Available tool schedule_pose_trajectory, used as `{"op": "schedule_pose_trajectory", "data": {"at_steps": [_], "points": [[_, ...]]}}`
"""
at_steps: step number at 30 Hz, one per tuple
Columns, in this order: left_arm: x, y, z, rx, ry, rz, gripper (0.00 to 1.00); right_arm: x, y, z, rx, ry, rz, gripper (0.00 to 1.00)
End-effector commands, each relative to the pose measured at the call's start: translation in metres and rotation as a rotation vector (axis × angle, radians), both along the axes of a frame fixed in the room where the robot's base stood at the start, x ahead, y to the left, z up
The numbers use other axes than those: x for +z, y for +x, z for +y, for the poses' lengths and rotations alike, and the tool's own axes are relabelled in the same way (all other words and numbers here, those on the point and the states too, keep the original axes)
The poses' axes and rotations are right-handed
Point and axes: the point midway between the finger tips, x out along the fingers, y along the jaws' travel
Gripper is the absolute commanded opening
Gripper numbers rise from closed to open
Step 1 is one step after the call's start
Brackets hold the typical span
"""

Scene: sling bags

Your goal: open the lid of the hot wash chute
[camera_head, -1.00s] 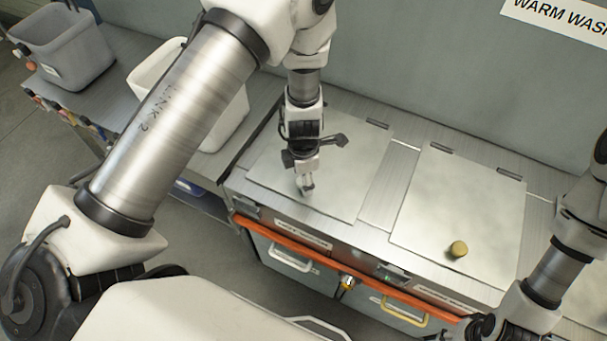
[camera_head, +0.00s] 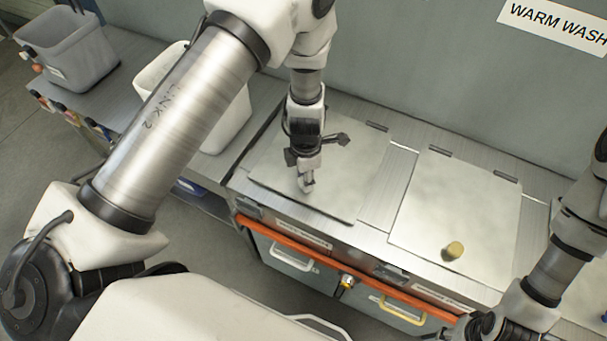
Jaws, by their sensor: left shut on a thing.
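Two flat metal chute lids lie side by side on the counter. The left lid (camera_head: 345,165) has my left gripper (camera_head: 306,184) over its front part, pointing down and shut on the lid's knob, which the fingers mostly hide. A dark line under this lid's front edge suggests that it is raised slightly. The right lid (camera_head: 470,200) lies flat with a brass-coloured knob (camera_head: 453,250) near its front. The small front labels are too blurred to read, so I cannot tell which chute is the hot wash. My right gripper (camera_head: 478,327) is only partly visible at the bottom edge.
An orange rail (camera_head: 290,243) runs along the counter front above drawers with handles. Grey and white bins (camera_head: 70,52) stand at the left. A "WARM WASH" sign (camera_head: 555,22) is on the back wall. The counter between the lids is clear.

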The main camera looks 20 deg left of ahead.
Motion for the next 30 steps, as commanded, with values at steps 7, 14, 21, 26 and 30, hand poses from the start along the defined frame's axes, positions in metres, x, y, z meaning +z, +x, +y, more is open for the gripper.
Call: {"op": "schedule_pose_trajectory", "data": {"at_steps": [7,14,21,26,30], "points": [[0.029,0.008,0.0,-0.002,0.005,0.061,0.0,0.036,0.0,0.0,0.0,0.0,0.0,0.4],[0.059,0.025,0.002,-0.002,0.022,0.195,0.0,0.03,0.0,0.0,0.0,0.0,0.0,0.4],[0.106,0.052,0.002,-0.004,0.029,0.377,0.0,0.027,0.0,0.0,0.0,0.0,0.0,0.4],[0.126,0.068,0.001,-0.004,0.032,0.472,0.0,0.021,0.0,0.0,0.0,0.0,0.0,0.4],[0.139,0.078,0.001,-0.006,0.034,0.528,0.0,0.018,0.0,0.0,0.0,0.0,0.0,0.4]]}}
